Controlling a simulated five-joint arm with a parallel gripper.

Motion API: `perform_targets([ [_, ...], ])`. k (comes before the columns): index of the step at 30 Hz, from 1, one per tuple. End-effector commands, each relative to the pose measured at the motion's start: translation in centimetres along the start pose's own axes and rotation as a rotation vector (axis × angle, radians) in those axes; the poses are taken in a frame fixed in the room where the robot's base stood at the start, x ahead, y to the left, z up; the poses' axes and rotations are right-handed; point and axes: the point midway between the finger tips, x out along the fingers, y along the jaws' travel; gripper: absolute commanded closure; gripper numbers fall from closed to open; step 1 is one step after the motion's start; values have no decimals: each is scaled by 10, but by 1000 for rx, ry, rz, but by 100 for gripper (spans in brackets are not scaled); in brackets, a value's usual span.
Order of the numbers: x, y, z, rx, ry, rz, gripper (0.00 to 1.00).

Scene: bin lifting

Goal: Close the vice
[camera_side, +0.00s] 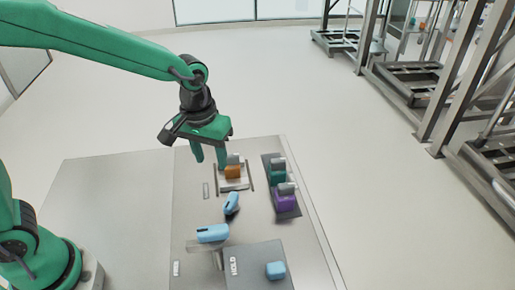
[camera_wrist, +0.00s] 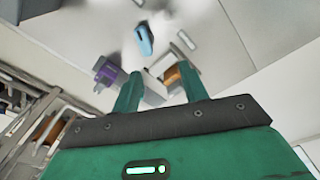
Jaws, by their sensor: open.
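What looks like the vice is a pale fixture (camera_side: 233,185) on the grey table, with an orange block (camera_side: 233,172) on it and a grey piece behind the block. I cannot tell how far its jaws stand apart. My gripper (camera_side: 210,158) is open, pointing down, just left of and above the orange block, with nothing visible between its fingers. In the wrist view my gripper's two green fingers (camera_wrist: 160,85) are spread. The orange block (camera_wrist: 178,76) is partly hidden behind the right finger, with pale fixture parts beside it.
A dark tray (camera_side: 292,212) right of the fixture holds a teal block (camera_side: 277,177) and a purple block (camera_side: 285,202). Blue pieces lie in front (camera_side: 231,203), on a stand (camera_side: 212,233) and on the HOLD pad (camera_side: 250,262). The table's left part (camera_side: 110,200) is clear.

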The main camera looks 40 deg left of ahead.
Motion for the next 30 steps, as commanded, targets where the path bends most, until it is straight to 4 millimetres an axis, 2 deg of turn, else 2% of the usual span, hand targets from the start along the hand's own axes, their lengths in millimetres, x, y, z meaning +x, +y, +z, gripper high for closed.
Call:
perform_targets([
  [3, 22, 17, -3, -17, -37, -20, 56],
  [10, 47, 34, -4, -43, -71, -44, 56],
  [22, 54, 37, -4, -48, -77, -48, 56],
  [30, 77, 35, -2, -47, -78, -49, 56],
])
